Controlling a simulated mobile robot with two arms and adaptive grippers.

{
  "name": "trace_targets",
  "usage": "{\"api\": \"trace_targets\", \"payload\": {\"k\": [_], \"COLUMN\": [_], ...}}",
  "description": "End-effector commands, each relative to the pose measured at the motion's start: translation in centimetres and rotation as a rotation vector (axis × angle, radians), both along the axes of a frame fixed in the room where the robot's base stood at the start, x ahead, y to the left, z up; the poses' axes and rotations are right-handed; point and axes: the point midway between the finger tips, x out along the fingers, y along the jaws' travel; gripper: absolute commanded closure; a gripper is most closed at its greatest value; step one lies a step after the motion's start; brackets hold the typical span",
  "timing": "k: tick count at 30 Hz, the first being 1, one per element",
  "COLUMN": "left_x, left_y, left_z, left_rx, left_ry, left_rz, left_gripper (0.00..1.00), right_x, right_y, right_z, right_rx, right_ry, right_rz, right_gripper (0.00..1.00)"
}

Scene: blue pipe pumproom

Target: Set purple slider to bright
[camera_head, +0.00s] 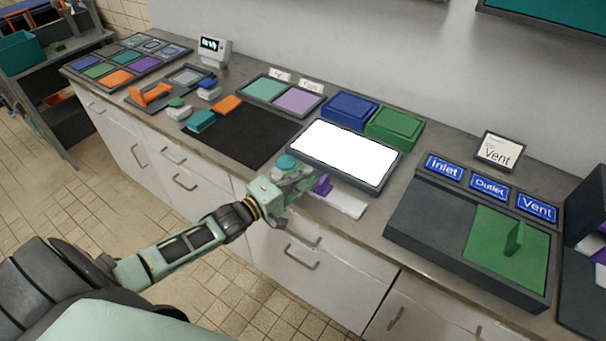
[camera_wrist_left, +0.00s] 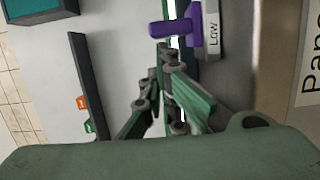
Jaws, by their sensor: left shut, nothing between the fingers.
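The purple slider (camera_head: 323,184) stands on a pale strip (camera_head: 346,204) in front of a bright white panel (camera_head: 345,152) on the counter. My left gripper (camera_head: 306,178) is at the counter's front edge, just left of the slider. In the wrist view its fingers (camera_wrist_left: 166,58) are shut and empty, with the tips close below the handle; I cannot tell whether they touch. My right gripper is not in view.
A green lever (camera_head: 514,238) stands on a box with Inlet, Outlet and Vent labels at the right. A black mat (camera_head: 245,136) and small coloured blocks lie to the left. Drawer handles line the counter front.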

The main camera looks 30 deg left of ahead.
Motion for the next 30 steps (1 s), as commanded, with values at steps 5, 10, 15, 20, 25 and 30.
{"api": "trace_targets", "payload": {"k": [5, 10, 15, 20, 25, 30], "left_x": [-0.2, -0.5, -0.7, -0.8, -0.8, -0.8], "left_y": [-2.0, -6.2, -9.0, -9.7, -9.7, -9.7], "left_z": [0.2, 0.3, 0.1, 0.0, 0.0, 0.1], "left_rx": [-0.006, -0.008, -0.002, 0.000, 0.000, 0.000], "left_ry": [0.001, 0.001, 0.000, -0.001, -0.001, -0.001], "left_rz": [0.000, 0.000, 0.000, 0.000, -0.001, -0.001], "left_gripper": [1.00, 1.00, 1.00, 1.00, 1.00, 1.00], "right_x": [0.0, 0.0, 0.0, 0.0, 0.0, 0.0], "right_y": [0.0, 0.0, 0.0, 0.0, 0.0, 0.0], "right_z": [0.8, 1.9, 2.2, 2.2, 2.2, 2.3], "right_rx": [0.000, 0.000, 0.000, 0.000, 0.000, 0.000], "right_ry": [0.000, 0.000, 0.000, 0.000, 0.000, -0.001], "right_rz": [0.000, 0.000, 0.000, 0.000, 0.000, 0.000], "right_gripper": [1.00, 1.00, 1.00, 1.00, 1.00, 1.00]}}
